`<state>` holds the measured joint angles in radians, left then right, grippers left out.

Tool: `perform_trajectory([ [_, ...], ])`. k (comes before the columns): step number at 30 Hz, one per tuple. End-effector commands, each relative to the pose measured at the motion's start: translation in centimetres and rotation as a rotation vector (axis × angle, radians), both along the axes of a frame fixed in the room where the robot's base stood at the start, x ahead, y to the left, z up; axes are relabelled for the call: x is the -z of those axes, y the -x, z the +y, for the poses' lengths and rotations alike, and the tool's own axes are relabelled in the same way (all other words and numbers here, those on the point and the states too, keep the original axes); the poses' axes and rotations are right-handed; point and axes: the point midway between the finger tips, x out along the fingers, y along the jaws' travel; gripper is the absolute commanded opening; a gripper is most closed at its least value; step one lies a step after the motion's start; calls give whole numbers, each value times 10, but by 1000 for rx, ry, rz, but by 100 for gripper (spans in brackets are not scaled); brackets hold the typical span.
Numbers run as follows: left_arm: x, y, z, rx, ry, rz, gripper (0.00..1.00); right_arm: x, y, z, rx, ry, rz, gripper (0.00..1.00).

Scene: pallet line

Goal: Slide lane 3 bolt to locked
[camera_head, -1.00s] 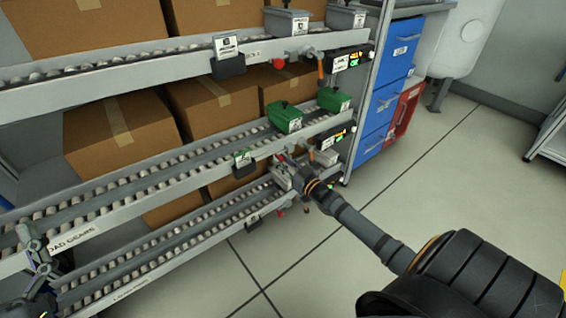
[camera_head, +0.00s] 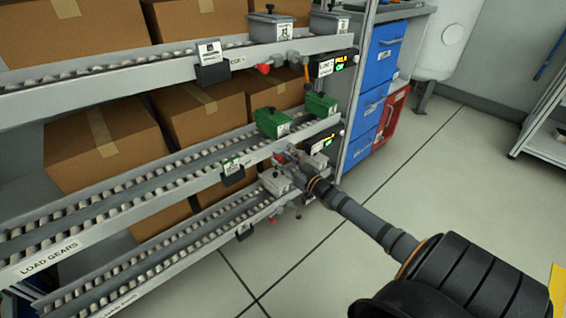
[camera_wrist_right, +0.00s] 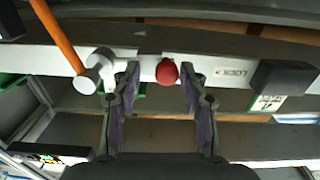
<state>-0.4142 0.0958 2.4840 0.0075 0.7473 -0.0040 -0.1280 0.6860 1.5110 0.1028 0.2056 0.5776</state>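My right gripper (camera_head: 288,158) is at the right end of the middle roller lane (camera_head: 140,203). In the right wrist view its two fingers (camera_wrist_right: 160,78) are open, one on each side of a round red bolt knob (camera_wrist_right: 166,72) on a pale rail. A gap shows on both sides of the knob; I cannot tell how deep it sits between the fingers. A label reading LOCK (camera_wrist_right: 231,72) is on the rail to the right of the knob. No lane number is readable. My left gripper is not in view.
In the right wrist view, an orange handle (camera_wrist_right: 58,36) with a pale round end is left of the fingers, and a dark block (camera_wrist_right: 284,76) is to the right. Green bins (camera_head: 272,122) and cartons (camera_head: 100,145) fill the rack. Floor (camera_head: 440,190) at right is clear.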

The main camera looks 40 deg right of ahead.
Motion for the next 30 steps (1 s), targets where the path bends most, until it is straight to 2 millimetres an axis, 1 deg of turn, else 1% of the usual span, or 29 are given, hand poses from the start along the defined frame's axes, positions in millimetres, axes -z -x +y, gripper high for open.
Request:
perform_trajectory([
  [8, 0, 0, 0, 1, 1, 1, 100, 0, 1, 1, -2, -1, -1, 46],
  [11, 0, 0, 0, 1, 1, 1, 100, 0, 4, 1, -4, -1, -1, 46],
  [14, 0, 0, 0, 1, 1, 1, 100, 1, 12, 1, -5, -1, -1, 46],
  [23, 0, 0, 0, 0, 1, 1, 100, 1, 50, -2, -6, 2, 3, 46],
  [30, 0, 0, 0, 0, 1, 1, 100, 2, 93, -5, -9, 6, 6, 46],
])
